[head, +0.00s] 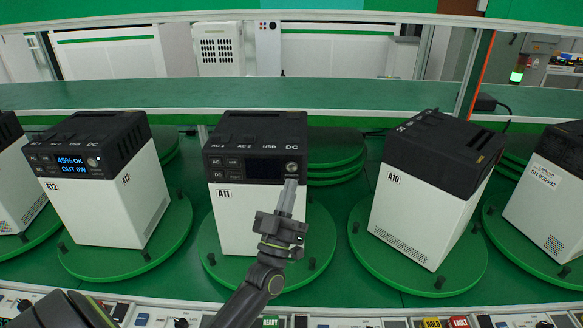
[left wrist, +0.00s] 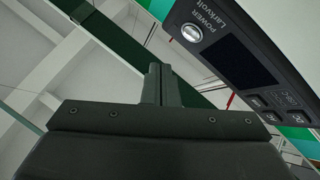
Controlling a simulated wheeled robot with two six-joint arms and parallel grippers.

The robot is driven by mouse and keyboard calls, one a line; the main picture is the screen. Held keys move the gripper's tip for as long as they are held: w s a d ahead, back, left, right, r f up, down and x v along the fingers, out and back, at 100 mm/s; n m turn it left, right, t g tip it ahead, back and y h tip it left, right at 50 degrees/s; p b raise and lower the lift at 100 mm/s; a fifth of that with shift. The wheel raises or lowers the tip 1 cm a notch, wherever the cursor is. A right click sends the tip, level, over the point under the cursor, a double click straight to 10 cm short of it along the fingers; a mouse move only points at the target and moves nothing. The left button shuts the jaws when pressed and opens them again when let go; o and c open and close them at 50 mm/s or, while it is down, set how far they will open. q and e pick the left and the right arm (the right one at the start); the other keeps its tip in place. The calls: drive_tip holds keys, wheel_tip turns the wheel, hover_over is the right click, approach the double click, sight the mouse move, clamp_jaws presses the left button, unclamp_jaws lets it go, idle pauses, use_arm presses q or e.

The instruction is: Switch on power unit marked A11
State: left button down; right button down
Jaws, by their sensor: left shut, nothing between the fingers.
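The power unit marked A11 (head: 235,215) is a white box with a black top, upright on a green round turntable plate (head: 318,262). Its front screen (head: 264,168) is dark. A round silver power button (head: 292,168) sits at the right end of its black front panel. My left gripper (head: 289,183) is shut and empty, its tips just below that button in the head view. In the left wrist view the shut fingers (left wrist: 161,75) point up, and the button (left wrist: 192,32), beside the word POWER, is apart from them, up and to the right. My right gripper is out of view.
Unit A12 (head: 140,196), its screen lit with 45% OK and OUT 0W, stands to the left. Unit A10 (head: 405,205) stands turned to the right, and another unit (head: 548,205) is at the far right. A control panel edge (head: 375,311) runs along the front.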

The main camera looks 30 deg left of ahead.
sight(295, 159)
use_arm(q)
drive_tip(key=shift+w+a, duration=0.5)
drive_tip(key=shift+w, duration=0.3)
drive_tip(key=shift+w+a, duration=0.45)
drive_tip(key=shift+w, duration=0.3)
drive_tip(key=shift+w, duration=0.1)
idle(0.8)
drive_tip(key=shift+w+a, duration=0.2)
drive_tip(key=shift+w, duration=0.05)
drive_tip(key=shift+w+a, duration=0.2)
drive_tip(key=shift+w, duration=0.05)
idle(0.7)
idle(0.3)
drive_tip(key=shift+s+d, duration=0.45)
drive_tip(key=shift+s, duration=0.2)
